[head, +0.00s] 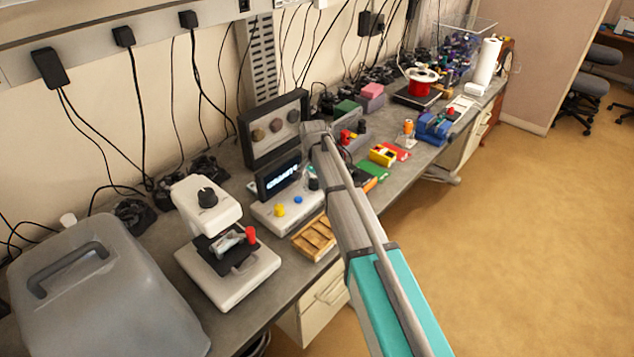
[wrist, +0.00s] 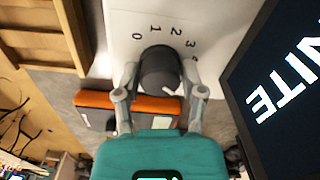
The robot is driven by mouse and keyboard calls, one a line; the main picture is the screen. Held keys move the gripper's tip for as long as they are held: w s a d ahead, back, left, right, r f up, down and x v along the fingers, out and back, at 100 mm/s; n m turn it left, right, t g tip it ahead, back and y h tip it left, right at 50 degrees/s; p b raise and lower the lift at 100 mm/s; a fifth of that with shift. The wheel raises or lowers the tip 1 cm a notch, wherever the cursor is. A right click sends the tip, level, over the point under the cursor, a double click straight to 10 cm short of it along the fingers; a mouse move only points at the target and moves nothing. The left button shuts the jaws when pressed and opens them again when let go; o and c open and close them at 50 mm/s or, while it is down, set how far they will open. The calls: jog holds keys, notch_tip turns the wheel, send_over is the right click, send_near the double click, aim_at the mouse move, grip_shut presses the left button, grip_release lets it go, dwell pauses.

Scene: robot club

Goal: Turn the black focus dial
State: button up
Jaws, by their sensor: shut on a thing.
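A black dial (wrist: 158,66) with a short white mark on its side stands on a white panel in the wrist view. The printed numbers 0 to 3 curve around it. My gripper (wrist: 160,78) has one grey finger on each side of the dial and is shut on it. In the head view the dial (head: 313,184) shows at the right end of the white console (head: 284,212), by the lit screen (head: 279,177). My arm hides most of the gripper there.
Yellow (head: 279,210) and blue (head: 298,200) buttons sit on the console left of the dial. A wooden tray (head: 314,238) lies in front. The screen (wrist: 285,75) stands close beside my gripper. An orange-edged object (wrist: 130,103) lies just off the panel.

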jog(key=shift+s+m, duration=0.15)
jog(key=shift+m, duration=0.95)
jog(key=o, duration=1.1)
jog(key=shift+o, duration=0.2)
jog(key=shift+r, duration=0.2)
